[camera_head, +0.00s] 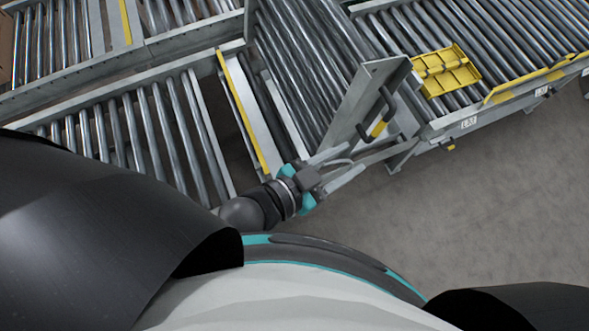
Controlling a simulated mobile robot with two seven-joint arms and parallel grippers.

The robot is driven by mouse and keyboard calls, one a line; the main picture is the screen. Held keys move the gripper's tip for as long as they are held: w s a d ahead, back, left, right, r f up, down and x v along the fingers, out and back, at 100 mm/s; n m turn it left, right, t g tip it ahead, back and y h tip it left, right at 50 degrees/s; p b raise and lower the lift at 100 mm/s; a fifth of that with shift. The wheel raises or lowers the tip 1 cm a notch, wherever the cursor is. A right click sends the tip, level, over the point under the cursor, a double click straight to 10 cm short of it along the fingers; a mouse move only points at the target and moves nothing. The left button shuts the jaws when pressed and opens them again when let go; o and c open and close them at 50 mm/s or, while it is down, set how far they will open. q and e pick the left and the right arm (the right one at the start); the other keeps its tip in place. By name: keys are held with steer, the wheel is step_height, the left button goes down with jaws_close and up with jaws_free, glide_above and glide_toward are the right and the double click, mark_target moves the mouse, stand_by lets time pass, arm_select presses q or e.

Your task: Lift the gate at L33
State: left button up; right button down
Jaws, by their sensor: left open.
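The gate (310,60) looks like a short roller section between the left and right conveyor runs, with a wide grey end plate (362,95) facing me. A black bar handle (387,105) with a yellow patch below it is on the plate. I cannot tell whether the gate is level or tilted, and no label L33 is legible on it. My left gripper (358,160) is open, just below and in front of the handle. Its fingers point right towards the handle, and contact cannot be told. My right gripper is not in view.
A yellow plastic piece (445,72) lies on the right roller conveyor (500,35). Small, hard-to-read labels (468,123) sit on that conveyor's side rail. A yellow-edged strip (243,110) borders the left rollers (135,125). Bare grey floor (470,210) is free at the lower right.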

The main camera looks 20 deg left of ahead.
arm_select(q)
steer(key=s+a+p, duration=0.3)
steer(key=s+a, duration=0.4)
steer(key=s, duration=0.1)
stand_by(0.9)
steer(key=shift+p, duration=0.3)
stand_by(0.5)
